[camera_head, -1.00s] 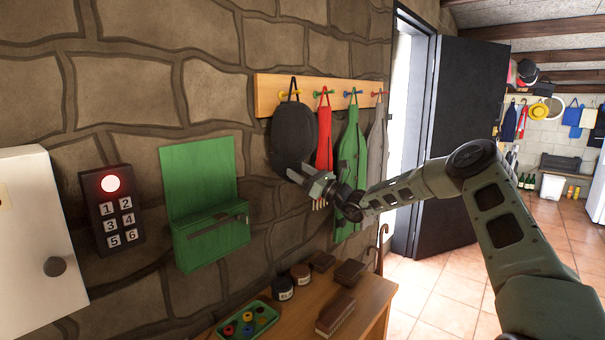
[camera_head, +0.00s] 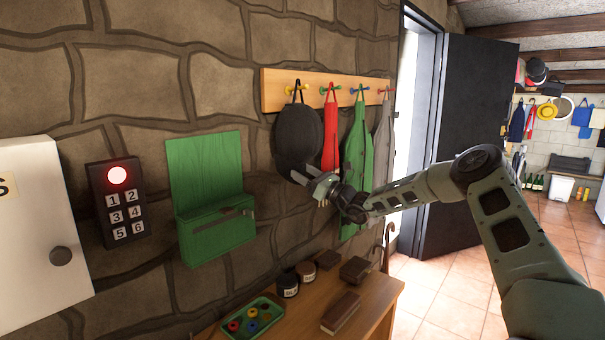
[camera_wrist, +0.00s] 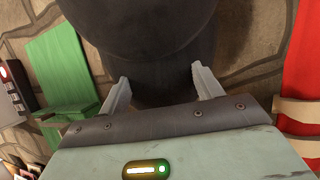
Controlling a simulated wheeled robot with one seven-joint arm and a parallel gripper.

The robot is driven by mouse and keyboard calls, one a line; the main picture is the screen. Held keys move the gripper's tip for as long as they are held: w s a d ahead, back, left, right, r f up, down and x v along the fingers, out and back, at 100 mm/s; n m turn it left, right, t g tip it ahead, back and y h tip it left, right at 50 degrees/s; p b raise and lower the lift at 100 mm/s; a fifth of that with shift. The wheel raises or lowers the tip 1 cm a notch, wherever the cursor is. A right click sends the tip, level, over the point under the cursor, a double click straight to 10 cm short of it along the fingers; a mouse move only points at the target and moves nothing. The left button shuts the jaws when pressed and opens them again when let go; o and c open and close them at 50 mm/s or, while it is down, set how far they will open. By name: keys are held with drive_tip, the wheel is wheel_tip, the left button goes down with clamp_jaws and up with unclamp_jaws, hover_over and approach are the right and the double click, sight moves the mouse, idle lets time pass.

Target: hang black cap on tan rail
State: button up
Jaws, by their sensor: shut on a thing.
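The black cap (camera_head: 298,138) is upright against the wall below the left end of the tan rail (camera_head: 272,91). Its loop (camera_head: 297,91) is at the yellow peg (camera_head: 289,90); I cannot tell for sure whether it is around the peg. My gripper (camera_head: 303,178) is shut on the cap's lower edge. In the wrist view the dark cap (camera_wrist: 150,45) fills the top middle, between the two fingers (camera_wrist: 161,88). The loop and rail are out of that view.
A red apron (camera_head: 330,130), a green apron (camera_head: 357,150) and a grey garment (camera_head: 383,130) hang to the right. A green wall box (camera_head: 215,235) is at left. Below is a wooden table (camera_head: 378,290) with jars, brushes and a green tray (camera_head: 233,330).

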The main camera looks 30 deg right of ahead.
drive_tip(key=o, duration=1.1)
drive_tip(key=b+v, duration=0.5)
drive_tip(key=v, duration=1.2)
drive_tip(key=shift+s+d+b, duration=0.1)
drive_tip(key=shift+s+b, duration=0.15)
drive_tip(key=shift+b, duration=0.15)
